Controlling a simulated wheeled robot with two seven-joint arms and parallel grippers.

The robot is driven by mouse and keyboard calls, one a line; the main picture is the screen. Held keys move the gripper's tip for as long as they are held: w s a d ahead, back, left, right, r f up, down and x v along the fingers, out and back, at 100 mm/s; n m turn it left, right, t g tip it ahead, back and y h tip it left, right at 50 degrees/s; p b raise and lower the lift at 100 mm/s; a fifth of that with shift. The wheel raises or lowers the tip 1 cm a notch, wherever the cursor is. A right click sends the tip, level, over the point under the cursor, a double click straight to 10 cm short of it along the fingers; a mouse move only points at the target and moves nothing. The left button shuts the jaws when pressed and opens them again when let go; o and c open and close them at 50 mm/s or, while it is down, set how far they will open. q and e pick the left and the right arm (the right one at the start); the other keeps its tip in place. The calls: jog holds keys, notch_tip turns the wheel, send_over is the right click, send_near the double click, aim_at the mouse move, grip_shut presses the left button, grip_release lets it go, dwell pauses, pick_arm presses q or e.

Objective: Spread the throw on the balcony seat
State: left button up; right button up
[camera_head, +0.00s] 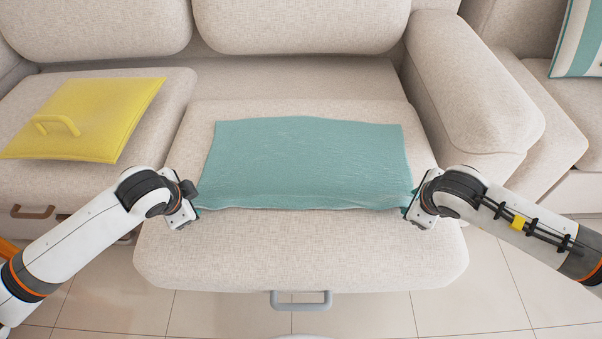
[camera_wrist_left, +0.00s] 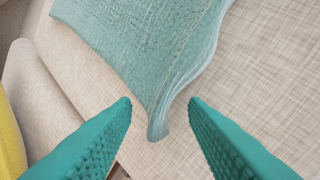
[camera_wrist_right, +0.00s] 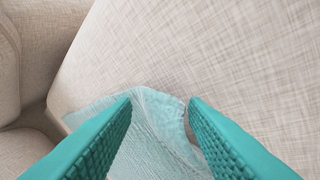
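The teal throw (camera_head: 305,160) lies spread as a wide rectangle on the light beige seat (camera_head: 300,255). Its front edge is slightly wavy, and the front part of the seat is bare. My left gripper (camera_head: 195,206) is at its front left corner. In the left wrist view the fingers (camera_wrist_left: 160,101) are apart, with the throw's corner (camera_wrist_left: 158,125) between them but not pinched. My right gripper (camera_head: 407,210) is at the front right corner. In the right wrist view its fingers (camera_wrist_right: 160,101) are apart, with the throw's cloth (camera_wrist_right: 155,135) showing between them.
A yellow cushion (camera_head: 90,115) with a loop handle lies on the seat section to the left. A padded armrest (camera_head: 475,90) rises at the right. Backrests (camera_head: 300,25) stand behind. A grey handle (camera_head: 301,301) juts from the seat's front, with tiled floor before it.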

pick_arm(q)
jog(key=shift+s+r, duration=0.1)
jog(key=shift+r, duration=0.3)
pick_arm(e)
jog(key=shift+s+r, duration=0.15)
jog(key=shift+r, duration=0.25)
pick_arm(q)
jog(key=s+v, duration=0.1)
jog(key=v, duration=0.9)
jog(key=shift+f, duration=0.25)
pick_arm(e)
jog(key=s+v, duration=0.1)
jog(key=v, duration=0.9)
jog(key=shift+f, duration=0.25)
